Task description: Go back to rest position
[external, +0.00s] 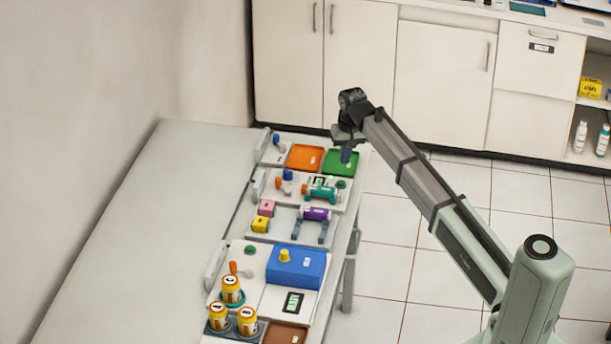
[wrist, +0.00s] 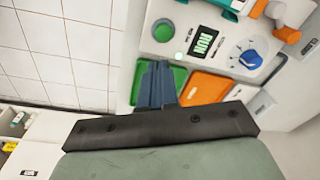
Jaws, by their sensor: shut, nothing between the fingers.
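My gripper (external: 346,156) is at the far end of the table, above the green tray (external: 338,168). In the wrist view my gripper (wrist: 157,68) points toward the panel, its dark fingers together with nothing between them. The green tray (wrist: 178,78) is partly hidden behind the fingers. My arm reaches in from the right of the external view, extended over the table's far right corner.
An orange tray (external: 305,157) lies left of the green one. Nearer are a teal cylinder (external: 320,193), a purple cylinder (external: 315,213), a blue box (external: 296,268) and several yellow cans (external: 232,290). The table's left side (external: 150,220) is bare. White cabinets (external: 440,85) stand behind.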

